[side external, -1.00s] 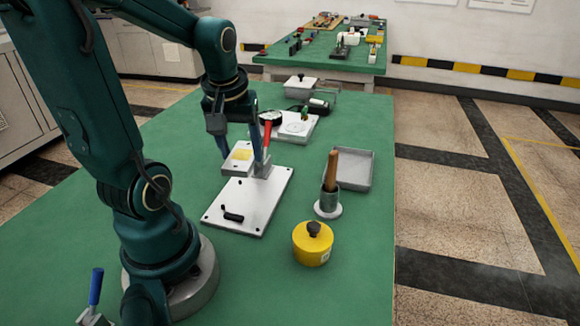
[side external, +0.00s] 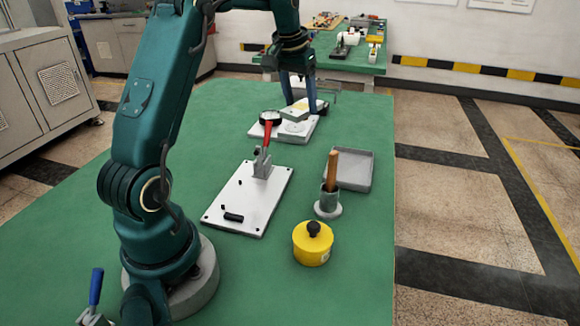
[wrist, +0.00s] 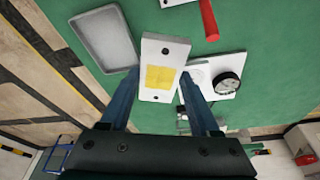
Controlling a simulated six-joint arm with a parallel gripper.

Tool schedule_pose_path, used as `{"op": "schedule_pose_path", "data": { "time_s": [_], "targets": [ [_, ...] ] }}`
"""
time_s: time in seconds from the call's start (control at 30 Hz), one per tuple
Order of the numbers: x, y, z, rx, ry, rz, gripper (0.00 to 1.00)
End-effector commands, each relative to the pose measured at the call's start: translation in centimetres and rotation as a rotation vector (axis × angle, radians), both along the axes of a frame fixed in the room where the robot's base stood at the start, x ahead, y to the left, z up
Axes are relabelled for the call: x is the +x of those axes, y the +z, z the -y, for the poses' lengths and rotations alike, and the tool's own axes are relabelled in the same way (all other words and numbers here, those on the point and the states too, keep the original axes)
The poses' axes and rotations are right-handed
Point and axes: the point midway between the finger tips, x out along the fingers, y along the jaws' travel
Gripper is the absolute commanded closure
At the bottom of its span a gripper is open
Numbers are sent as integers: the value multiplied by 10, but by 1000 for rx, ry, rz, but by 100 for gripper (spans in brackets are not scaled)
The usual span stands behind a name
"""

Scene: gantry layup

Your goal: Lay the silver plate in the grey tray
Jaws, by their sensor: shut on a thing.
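The silver plate (wrist: 151,50) is a pale slab with a yellow patch and dark holes near its ends. It sits between the blue fingers of my gripper (wrist: 157,88), which is shut on it. In the side view my gripper (side external: 300,108) holds the plate (side external: 293,115) over the far part of the green table, near the dial gauge's pale base. The grey tray (side external: 367,186) is shallow and rectangular, on the right side of the table, nearer the camera than the plate. The wrist view shows the empty tray (wrist: 103,38) left of the plate.
A metal cup with a wooden handle (side external: 331,168) stands at the tray's near left edge. A yellow pot (side external: 313,243) with a black knob is nearer the camera. A white board (side external: 245,205) carries a red-handled clamp (side external: 263,158). A dial gauge (wrist: 227,86) is right of the plate.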

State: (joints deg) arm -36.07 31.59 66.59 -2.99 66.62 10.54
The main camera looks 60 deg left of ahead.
Motion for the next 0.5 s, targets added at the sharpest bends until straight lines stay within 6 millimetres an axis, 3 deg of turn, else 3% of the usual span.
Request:
{"op": "schedule_pose_path", "data": {
  "time_s": [0.13, 0.27, 0.5],
  "targets": [
    [10, -21, -1, -3, -9, -2, 100],
    [12, -27, 2, 0, -12, 1, 100],
    [42, -55, 34, 0, -19, -1, 100]
  ]
}}
